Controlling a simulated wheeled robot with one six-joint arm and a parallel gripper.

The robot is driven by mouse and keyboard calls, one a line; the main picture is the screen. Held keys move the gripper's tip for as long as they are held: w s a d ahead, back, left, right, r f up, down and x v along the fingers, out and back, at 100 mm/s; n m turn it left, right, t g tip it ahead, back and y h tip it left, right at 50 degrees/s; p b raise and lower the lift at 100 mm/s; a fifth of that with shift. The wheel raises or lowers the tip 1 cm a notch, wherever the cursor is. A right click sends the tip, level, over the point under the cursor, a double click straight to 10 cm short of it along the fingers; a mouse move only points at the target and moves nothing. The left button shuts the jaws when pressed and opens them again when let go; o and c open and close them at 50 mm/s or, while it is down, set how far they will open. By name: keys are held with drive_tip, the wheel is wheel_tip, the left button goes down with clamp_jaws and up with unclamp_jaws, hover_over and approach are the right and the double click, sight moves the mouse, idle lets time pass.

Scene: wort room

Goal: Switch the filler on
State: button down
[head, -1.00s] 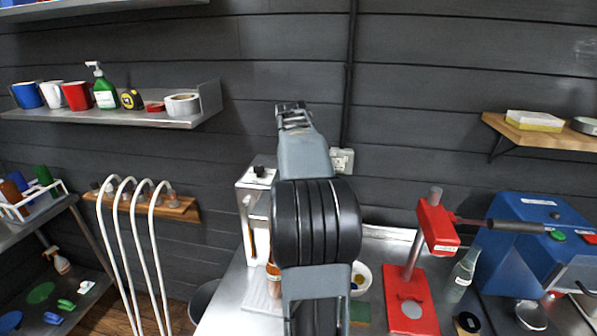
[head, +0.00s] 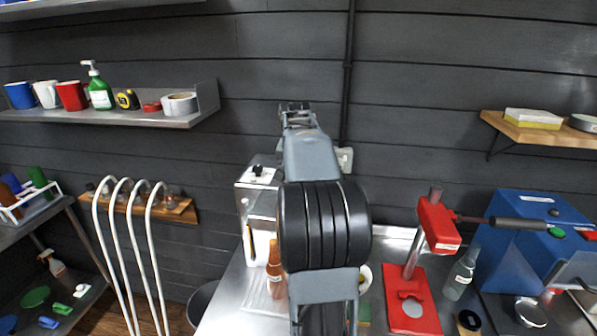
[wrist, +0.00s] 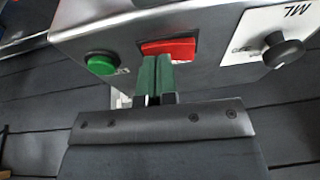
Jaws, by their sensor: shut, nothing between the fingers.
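The filler (head: 257,180) is a pale metal box behind and left of my arm in the head view, with a black knob on its top. In the wrist view, the filler's face (wrist: 215,25) shows a red rocker switch (wrist: 168,49), a green button (wrist: 101,65) and a black knob (wrist: 283,53) on a white plate with upside-down lettering. My gripper (wrist: 155,65) is shut and empty, its two green fingertips side by side at the red switch's edge. I cannot tell whether they touch it. The gripper (head: 296,112) also shows at the arm's far end in the head view.
A brown bottle (head: 274,262) stands by the filler, partly behind my arm. A red bench press (head: 412,290), a clear bottle (head: 462,272) and a blue machine (head: 525,240) stand to the right. White curved pipes (head: 125,240) rise at the left. A wall socket (head: 345,158) is partly hidden.

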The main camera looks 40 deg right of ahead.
drive_tip(key=shift+w+a+r, duration=0.15)
drive_tip(key=shift+w+a, duration=0.05)
drive_tip(key=shift+w, duration=0.1)
drive_tip(key=shift+r, duration=0.2)
drive_tip(key=s+d+v, duration=0.1)
drive_tip(key=d+v, duration=0.1)
drive_tip(key=v, duration=1.1)
drive_tip(key=shift+r, duration=0.25)
drive_tip(key=shift+s, duration=0.1)
drive_tip(key=shift+a, duration=0.1)
